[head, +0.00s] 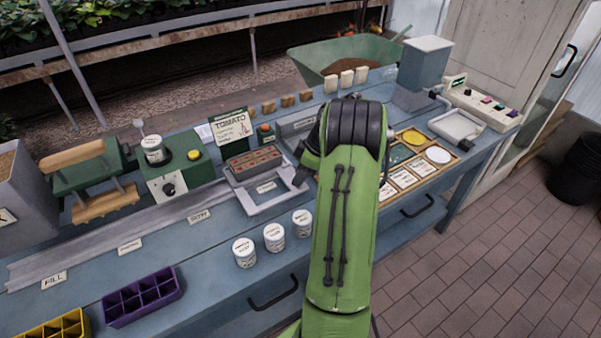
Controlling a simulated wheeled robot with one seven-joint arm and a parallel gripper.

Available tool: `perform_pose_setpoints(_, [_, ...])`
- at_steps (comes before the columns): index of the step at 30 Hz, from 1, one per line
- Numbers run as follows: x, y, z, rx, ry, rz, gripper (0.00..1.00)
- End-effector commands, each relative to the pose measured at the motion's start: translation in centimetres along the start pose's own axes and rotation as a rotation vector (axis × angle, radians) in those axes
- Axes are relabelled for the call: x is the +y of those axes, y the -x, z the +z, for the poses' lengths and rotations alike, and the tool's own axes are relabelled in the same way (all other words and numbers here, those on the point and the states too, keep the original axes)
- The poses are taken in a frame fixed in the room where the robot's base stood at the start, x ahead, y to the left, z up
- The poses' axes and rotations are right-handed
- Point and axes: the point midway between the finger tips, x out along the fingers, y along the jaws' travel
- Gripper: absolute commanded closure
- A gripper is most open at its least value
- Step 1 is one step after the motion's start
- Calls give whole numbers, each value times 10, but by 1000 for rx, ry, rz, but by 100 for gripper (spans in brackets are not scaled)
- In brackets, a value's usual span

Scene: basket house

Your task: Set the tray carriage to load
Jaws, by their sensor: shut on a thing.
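The tray carriage (262,203) is a light grey frame on the metal rail (95,240), to the right of the SOW label (198,216). It bears a seed tray (253,161) with dark soil-coloured cells. A small label (266,187) beside the tray is too small to read surely. My green arm reaches over the bench, and the dark end of my gripper (301,177) shows at the carriage's right end, shut on its handle. The arm hides most of the gripper and the grip itself.
FILL (54,280) and another label mark the rail's left part. A green sowing box (172,178) with a yellow button stands behind the rail. White tins (274,238) stand in front of the carriage. Purple (142,297) and yellow (52,328) trays sit at the front left.

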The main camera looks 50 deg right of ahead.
Motion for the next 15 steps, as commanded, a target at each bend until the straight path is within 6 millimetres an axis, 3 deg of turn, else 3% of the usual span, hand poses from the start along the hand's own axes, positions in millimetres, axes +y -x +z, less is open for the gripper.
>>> perform_pose_setpoints(2, [4,3,3,-5,-7,13,100])
perform_pose_setpoints(3, [4,3,3,-5,-7,14,60])
perform_pose_setpoints(7, [3,2,3,-5,-7,12,41])
perform_pose_setpoints(15, [2,3,2,-3,-5,8,41])
